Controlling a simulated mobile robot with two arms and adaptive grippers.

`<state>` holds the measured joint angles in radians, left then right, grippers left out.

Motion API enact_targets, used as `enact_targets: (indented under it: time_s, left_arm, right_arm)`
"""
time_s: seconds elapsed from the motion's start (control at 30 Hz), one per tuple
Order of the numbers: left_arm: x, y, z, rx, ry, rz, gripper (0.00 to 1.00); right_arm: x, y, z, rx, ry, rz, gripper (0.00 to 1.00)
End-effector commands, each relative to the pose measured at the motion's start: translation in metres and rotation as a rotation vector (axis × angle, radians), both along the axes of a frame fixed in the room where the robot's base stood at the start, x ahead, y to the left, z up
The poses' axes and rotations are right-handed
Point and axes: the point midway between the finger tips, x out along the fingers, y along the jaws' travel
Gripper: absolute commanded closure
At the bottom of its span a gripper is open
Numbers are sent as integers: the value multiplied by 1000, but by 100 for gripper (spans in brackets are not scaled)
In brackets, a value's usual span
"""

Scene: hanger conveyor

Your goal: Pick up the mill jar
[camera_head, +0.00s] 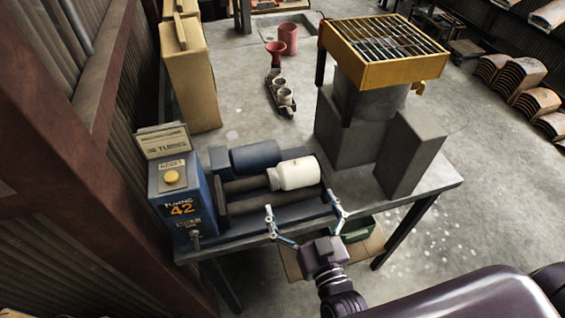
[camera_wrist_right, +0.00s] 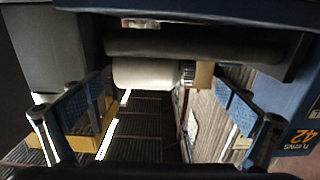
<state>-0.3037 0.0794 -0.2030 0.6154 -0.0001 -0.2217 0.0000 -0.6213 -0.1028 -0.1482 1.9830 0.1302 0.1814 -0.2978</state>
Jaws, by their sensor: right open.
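The mill jar (camera_head: 296,174) is white with a short neck at its left end. It lies on its side on the dark rollers of the blue mill (camera_head: 177,205), on the table. In the right wrist view the jar (camera_wrist_right: 147,74) shows pale beneath a dark roller, between my fingers. My right gripper (camera_head: 303,205) is open and empty at the table's front edge, on the near side of the jar. Its fingers are spread wider than the jar, apart from it. The right gripper also frames the right wrist view (camera_wrist_right: 162,98). My left gripper is out of view.
A dark blue cylinder (camera_head: 253,157) lies behind the jar's left end. Grey blocks (camera_head: 411,152) and a yellow grated hopper (camera_head: 384,70) stand to the right.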

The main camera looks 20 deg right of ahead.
Motion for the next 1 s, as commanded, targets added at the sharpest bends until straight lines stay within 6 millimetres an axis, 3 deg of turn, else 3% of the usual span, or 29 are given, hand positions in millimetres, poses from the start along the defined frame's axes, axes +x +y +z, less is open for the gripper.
enact_targets:
  time_s: [0.13,0.7,1.0]
  left_arm:
    - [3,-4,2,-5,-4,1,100]
    - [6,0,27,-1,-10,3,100]
    - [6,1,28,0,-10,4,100]
  right_arm:
    - [5,-3,13,2,-23,-9,0]
    - [70,-4,13,2,-22,-8,0]
    - [78,-4,10,2,-20,-8,0]
